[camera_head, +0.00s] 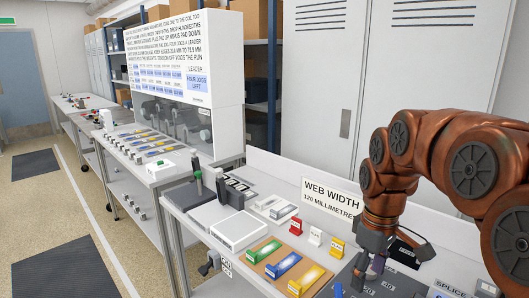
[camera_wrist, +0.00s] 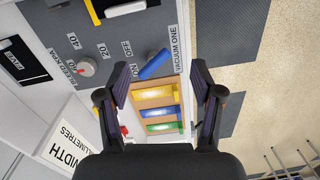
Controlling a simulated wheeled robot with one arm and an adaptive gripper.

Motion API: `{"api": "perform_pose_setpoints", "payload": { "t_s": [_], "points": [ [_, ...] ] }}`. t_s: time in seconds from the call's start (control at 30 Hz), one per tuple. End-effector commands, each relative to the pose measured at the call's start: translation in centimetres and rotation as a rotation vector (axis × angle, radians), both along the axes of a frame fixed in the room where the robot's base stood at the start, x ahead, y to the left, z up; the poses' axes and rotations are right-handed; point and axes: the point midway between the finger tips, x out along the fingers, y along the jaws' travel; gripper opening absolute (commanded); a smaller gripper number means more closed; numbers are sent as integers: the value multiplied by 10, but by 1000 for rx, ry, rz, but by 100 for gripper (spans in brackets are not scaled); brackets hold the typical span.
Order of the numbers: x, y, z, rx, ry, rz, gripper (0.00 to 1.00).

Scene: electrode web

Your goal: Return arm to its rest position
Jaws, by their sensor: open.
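My copper-coloured arm (camera_head: 425,160) reaches in from the right in the head view, bent downward. My gripper (camera_head: 366,280) hangs over the grey control panel at the near right of the bench. In the wrist view my gripper (camera_wrist: 161,72) shows two dark fingers spread wide, with nothing between them held. Beyond the fingertips are the grey panel (camera_wrist: 115,40), a blue lever (camera_wrist: 154,64) by the label VACUUM ONE, and a red-and-white knob (camera_wrist: 86,67). How far the fingertips are from the lever is hard to tell.
A WEB WIDTH sign (camera_head: 332,198) stands behind, near small red, white and yellow pieces. Grey lockers (camera_head: 330,80) stand behind the bench. The floor at left is open.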

Motion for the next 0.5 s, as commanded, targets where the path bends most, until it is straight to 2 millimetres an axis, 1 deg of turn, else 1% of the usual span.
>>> {"api": "perform_pose_setpoints", "payload": {
  "t_s": [0.03,0.2,0.4,0.47,0.5],
  "points": [
    [-16,4,2,-3,8,-26,66],
    [-61,16,-1,-10,25,-132,66],
    [-118,25,-12,-28,58,-271,66],
    [-134,27,-15,-32,61,-314,66],
    [-146,28,-18,-35,67,-344,66]
  ]
}}
